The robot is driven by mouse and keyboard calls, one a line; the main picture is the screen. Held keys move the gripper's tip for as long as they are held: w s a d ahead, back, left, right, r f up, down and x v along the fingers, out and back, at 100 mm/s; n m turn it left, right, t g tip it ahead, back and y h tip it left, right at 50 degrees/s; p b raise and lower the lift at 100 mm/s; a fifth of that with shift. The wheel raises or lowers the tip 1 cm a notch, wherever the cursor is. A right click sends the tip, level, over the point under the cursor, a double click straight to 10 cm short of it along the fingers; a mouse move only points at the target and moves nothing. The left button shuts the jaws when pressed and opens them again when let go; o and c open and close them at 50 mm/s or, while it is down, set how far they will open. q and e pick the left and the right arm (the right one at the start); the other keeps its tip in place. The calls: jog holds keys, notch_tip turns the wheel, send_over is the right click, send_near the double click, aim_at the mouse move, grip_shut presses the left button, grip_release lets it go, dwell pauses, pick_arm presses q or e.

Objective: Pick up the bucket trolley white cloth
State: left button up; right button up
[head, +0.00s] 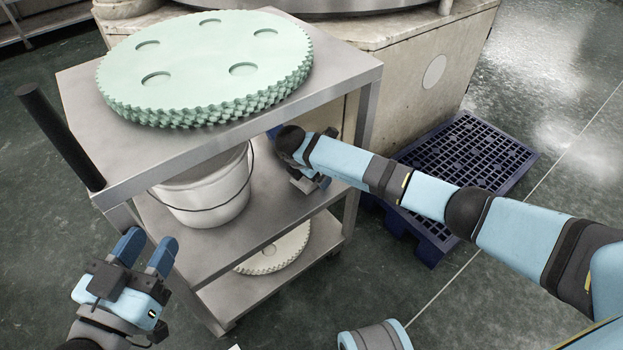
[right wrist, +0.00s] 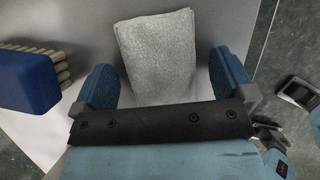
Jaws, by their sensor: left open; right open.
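The white cloth (right wrist: 157,42) lies folded on the trolley's grey middle shelf in the right wrist view. In the head view I cannot make it out; the top shelf and my right arm cover that area. My right gripper (right wrist: 163,68) is open, with one blue finger on each side of the cloth's near part; I cannot tell whether they touch it. The trolley (head: 225,250) carries a white bucket (head: 207,192) on its middle shelf. My left gripper (head: 146,250) is open and empty, beside the trolley's left side.
A blue brush (right wrist: 30,80) lies left of the cloth. Green toothed discs (head: 205,60) lie on the top shelf and a pale disc (head: 275,250) on the bottom one. A dark handle (head: 60,137) sticks up at left. A blue pallet (head: 470,155) is on the floor.

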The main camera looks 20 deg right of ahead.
dwell(0.4)
jog(key=c, duration=0.9)
jog(key=shift+r, duration=0.1)
